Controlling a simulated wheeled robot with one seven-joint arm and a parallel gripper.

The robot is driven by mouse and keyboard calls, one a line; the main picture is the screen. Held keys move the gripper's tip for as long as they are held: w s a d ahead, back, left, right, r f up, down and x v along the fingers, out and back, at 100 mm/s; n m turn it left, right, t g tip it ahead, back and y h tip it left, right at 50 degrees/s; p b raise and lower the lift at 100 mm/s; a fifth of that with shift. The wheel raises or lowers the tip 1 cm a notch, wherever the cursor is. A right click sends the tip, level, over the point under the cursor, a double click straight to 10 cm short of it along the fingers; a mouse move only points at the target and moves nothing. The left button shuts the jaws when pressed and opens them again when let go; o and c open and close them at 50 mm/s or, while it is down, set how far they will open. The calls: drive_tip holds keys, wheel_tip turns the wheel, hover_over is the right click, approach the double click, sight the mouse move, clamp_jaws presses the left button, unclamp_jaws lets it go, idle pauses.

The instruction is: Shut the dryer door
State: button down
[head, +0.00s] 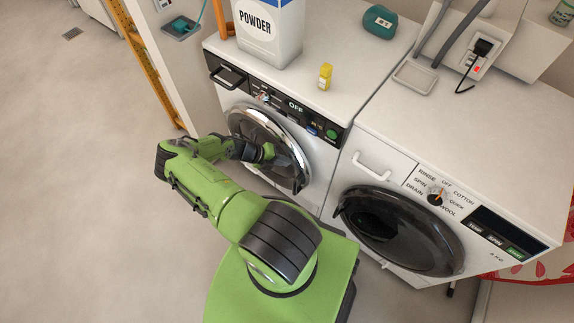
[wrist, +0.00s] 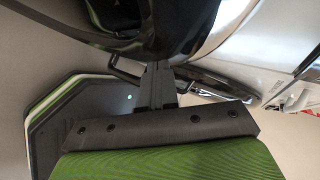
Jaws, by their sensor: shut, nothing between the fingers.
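The dryer looks to be the left white machine (head: 312,100), with a dark panel reading OFF. Its round door (head: 289,172) has a chrome rim and dark glass and sits in or very near its opening; I cannot tell whether it is fully shut. My gripper (head: 266,153) is in front of this door, at its glass, and hides part of it. In the wrist view my gripper (wrist: 157,70) is shut and empty, its tips close under a dark round door surface (wrist: 125,35). Whether they touch it cannot be told.
The right machine (head: 470,140), with a dial marked RINSE, SPIN and COTTON, has its own dark round door (head: 400,230). A powder container (head: 268,35) and a yellow bottle (head: 325,77) stand on the left machine. Open floor (head: 80,180) lies to the left.

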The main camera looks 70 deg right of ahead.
drive_tip(key=shift+s+d, duration=0.25)
drive_tip(key=shift+d, duration=0.2)
drive_tip(key=shift+w+a, duration=0.35)
drive_tip(key=shift+a, duration=0.2)
drive_tip(key=w+a+r+p, duration=0.3)
drive_tip(key=a+r, duration=0.3)
drive_tip(key=a, duration=0.4)
drive_tip(key=shift+w+a, duration=0.25)
drive_tip(key=shift+w, duration=0.05)
